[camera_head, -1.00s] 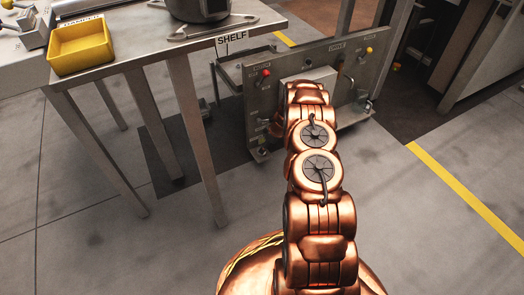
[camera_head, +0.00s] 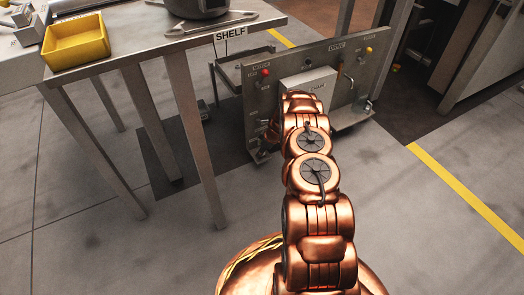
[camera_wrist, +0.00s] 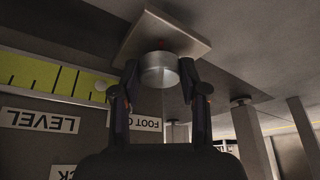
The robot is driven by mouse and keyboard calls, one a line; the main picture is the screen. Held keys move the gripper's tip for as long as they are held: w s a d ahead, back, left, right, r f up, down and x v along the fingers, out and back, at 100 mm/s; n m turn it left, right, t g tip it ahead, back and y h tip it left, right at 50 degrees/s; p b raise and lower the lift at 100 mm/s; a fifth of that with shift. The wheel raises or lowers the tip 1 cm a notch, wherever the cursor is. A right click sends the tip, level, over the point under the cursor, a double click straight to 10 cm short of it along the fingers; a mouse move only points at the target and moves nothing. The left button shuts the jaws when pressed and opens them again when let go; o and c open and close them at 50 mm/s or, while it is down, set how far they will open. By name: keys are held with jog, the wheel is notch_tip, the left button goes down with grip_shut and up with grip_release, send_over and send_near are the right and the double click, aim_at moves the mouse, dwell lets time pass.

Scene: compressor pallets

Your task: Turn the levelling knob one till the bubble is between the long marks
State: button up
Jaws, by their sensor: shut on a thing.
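In the wrist view, a short silver round knob (camera_wrist: 160,70) sits beneath a square plate (camera_wrist: 165,35). My gripper (camera_wrist: 160,82) has a dark finger on each side of the knob and is shut on it. To its left is the yellow-green level vial (camera_wrist: 45,76) with black marks, above an upside-down LEVEL label (camera_wrist: 42,121). A pale round spot (camera_wrist: 100,86), which looks like the bubble, is at the vial's right end, right of the visible marks, beside my left finger. In the head view my arm hides the gripper and the knob.
The grey metal panel (camera_head: 350,62) stands upright with a red knob, a yellow knob and levers. A steel table (camera_head: 150,48) with a yellow bin (camera_head: 77,43) is at left, its legs near my arm. The floor at right, by the yellow line (camera_head: 465,195), is clear.

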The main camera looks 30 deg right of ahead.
jog(key=c, duration=0.4)
jog(key=shift+o, duration=0.2)
jog(key=shift+s+a+m+h+p, duration=0.15)
jog(key=shift+m+h+p, duration=0.4)
jog(key=shift+m, duration=0.55)
jog(key=m+h, duration=0.1)
jog(key=m, duration=0.2)
jog(key=shift+a, duration=0.15)
jog(key=shift+r+m+h+p, duration=0.15)
jog(key=shift+m+h+p, duration=0.2)
jog(key=shift+m+p, duration=0.55)
jog(key=shift+m+h+p, duration=0.3)
jog(key=shift+m+p, duration=0.6)
jog(key=shift+p, duration=0.1)
jog(key=shift+m+p, duration=0.3)
jog(key=shift+p, duration=0.3)
jog(key=shift+m+p, duration=0.3)
jog(key=shift+p, duration=0.15)
